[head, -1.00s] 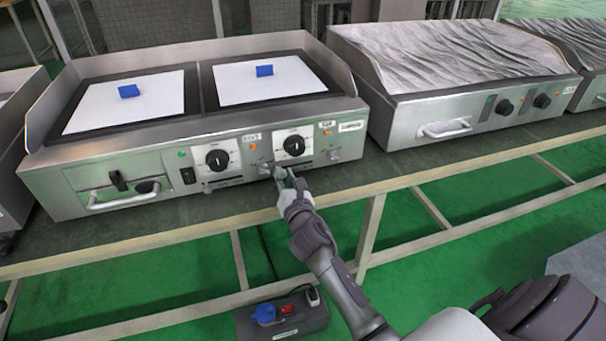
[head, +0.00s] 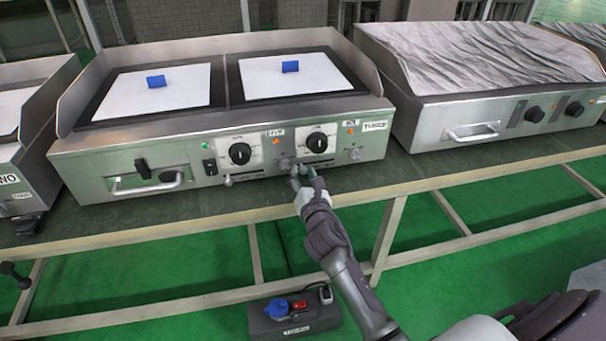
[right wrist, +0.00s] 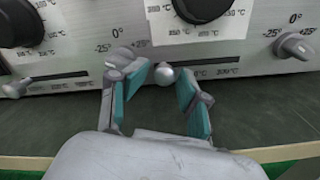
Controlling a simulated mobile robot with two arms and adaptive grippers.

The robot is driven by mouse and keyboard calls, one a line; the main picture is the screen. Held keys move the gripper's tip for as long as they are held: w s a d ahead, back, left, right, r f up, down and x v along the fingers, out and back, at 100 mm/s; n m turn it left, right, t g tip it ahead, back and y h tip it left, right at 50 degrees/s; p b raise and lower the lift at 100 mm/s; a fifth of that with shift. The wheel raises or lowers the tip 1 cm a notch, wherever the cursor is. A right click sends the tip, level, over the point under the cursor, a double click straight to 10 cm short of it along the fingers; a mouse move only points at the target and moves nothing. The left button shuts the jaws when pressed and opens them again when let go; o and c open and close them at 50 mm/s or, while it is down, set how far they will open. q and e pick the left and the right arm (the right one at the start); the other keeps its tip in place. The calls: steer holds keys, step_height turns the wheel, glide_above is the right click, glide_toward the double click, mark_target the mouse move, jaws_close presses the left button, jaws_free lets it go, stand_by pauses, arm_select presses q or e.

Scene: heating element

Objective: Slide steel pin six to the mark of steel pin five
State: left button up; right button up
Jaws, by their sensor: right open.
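The griddle (head: 120,165) has two slots with round-headed steel pins on its front panel. One pin (head: 228,180) is at the left end of the left slot and also shows in the right wrist view (right wrist: 15,88). Another pin (right wrist: 164,75) is near the left end of the right slot. No pin numbers are readable. My right gripper (head: 303,174) is at the panel below the right dial. In the right wrist view its teal-padded fingers (right wrist: 165,95) are open, one on each side of the right slot's pin, with visible gaps. My left gripper is not in view.
Above the slots are black dials (head: 240,153) and small grey levers (right wrist: 296,45) with -25 to +25 °C scales. A second griddle (head: 480,115) stands to the right. The dark table (head: 120,217) is clear in front. A blue-plugged box (head: 290,318) lies below.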

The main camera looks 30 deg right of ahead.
steer(key=v, duration=0.7)
steer(key=shift+s, duration=0.35)
